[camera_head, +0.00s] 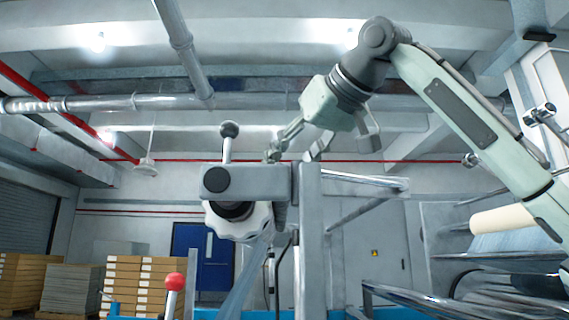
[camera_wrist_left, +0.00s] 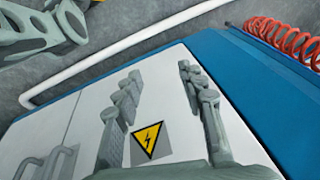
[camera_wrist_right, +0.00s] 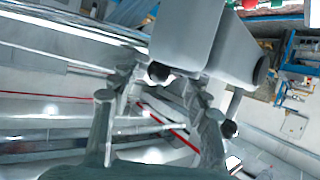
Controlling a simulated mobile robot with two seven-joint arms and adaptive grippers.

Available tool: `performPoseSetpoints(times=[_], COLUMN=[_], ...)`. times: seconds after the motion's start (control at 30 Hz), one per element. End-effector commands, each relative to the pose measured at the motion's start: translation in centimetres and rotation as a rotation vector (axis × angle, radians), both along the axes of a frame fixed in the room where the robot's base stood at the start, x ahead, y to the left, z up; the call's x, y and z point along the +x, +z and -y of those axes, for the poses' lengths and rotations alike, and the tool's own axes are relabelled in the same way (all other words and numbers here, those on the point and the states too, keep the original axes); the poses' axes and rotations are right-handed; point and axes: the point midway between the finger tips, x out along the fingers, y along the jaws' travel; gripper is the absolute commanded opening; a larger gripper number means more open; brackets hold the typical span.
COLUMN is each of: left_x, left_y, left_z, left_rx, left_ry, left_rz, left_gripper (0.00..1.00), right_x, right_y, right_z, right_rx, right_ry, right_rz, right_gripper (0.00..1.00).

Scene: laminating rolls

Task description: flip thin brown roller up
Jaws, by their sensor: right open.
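No thin brown roller can be made out for certain; a beige roll (camera_head: 503,220) lies at the right of the head view, partly behind my right arm. My right gripper (camera_head: 292,152) is open beside the upper right of a grey machine block (camera_head: 215,180). In the right wrist view its fingers (camera_wrist_right: 163,75) are apart, with the grey block (camera_wrist_right: 185,35) close by and a black ball knob (camera_wrist_right: 158,72) showing between them. I cannot tell whether they touch. My left gripper (camera_wrist_left: 156,82) is open and empty over a white panel (camera_wrist_left: 165,70), outside the head view.
The block carries an upright black-knobbed lever (camera_head: 229,130) and a white handwheel (camera_head: 238,222). A grey post (camera_head: 310,240) stands to its right. A red-knobbed lever (camera_head: 175,283) is lower left. A red coiled hose (camera_wrist_left: 282,38) lies near my left gripper.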

Motion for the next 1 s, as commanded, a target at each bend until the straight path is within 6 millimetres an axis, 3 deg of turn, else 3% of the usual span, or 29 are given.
performPoseSetpoints(times=[0.13,0.43,0.8,1.0], left_x=[-0.51,-0.53,-0.53,-0.53], left_y=[-0.59,-0.74,-0.73,-0.72], left_z=[-0.21,-0.26,-0.27,-0.28], left_rx=[0.005,0.006,0.006,0.006], left_ry=[-0.005,-0.006,-0.005,-0.005], left_rz=[-0.008,-0.007,-0.008,-0.009], left_gripper=[0.4,0.4,0.4,0.4], right_x=[1.07,1.3,1.26,1.25], right_y=[-0.49,-0.62,-0.61,-0.6], right_z=[-0.59,-0.76,-0.75,-0.76], right_rx=[0.0,0.001,0.001,0.0], right_ry=[-0.001,0.0,0.0,0.0], right_rz=[0.0,0.001,0.001,0.001], right_gripper=[0.47,0.47,0.03,0.0])
